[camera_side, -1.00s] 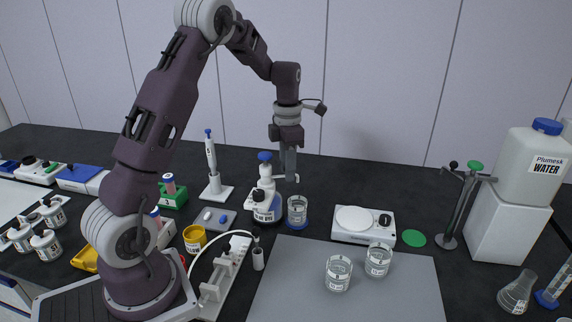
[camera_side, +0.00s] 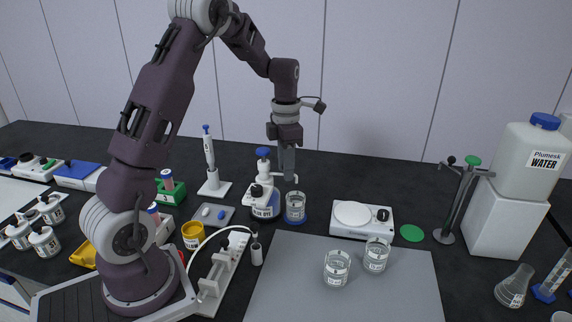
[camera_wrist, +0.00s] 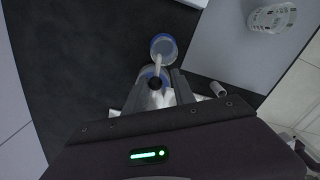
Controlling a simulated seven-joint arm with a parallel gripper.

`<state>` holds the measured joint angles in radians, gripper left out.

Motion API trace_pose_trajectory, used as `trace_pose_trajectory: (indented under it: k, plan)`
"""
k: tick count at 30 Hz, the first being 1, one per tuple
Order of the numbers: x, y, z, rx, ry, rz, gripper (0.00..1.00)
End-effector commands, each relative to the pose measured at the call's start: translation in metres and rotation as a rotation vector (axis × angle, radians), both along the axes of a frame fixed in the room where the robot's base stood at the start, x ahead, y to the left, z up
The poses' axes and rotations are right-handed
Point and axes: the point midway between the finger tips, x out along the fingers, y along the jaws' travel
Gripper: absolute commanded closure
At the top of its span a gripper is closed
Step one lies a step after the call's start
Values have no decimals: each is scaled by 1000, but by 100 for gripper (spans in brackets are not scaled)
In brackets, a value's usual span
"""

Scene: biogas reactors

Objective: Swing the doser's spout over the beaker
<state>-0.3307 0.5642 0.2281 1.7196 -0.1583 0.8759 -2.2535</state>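The doser (camera_side: 264,200) is a labelled bottle with a white pump head and blue cap, standing upright on the dark bench. Its pale spout (camera_wrist: 158,66) points towards the beaker (camera_side: 295,209); in the wrist view its tip appears at or over the beaker's near rim. The beaker is clear with blue at its base and stands just right of the doser; it also shows in the wrist view (camera_wrist: 164,46). My gripper (camera_side: 288,176) is low beside the spout, fingers down. In the wrist view its fingers (camera_wrist: 160,82) are apart, with the doser head between or below them. Contact is unclear.
A white stirrer plate (camera_side: 352,218) stands to the right, behind a grey mat (camera_side: 310,265) with two clear beakers. A pipette on a stand (camera_side: 211,170) and a small grey tray (camera_side: 212,215) are left of the doser. The dark bench behind is clear.

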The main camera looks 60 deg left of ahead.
Motion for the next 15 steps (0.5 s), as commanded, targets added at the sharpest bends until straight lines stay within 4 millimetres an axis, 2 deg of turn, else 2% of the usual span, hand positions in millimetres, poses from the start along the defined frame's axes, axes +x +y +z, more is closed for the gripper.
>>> trace_pose_trajectory:
  k: [15]
  plan:
    - [0, 3, 0, 1, 1, 1, 69]
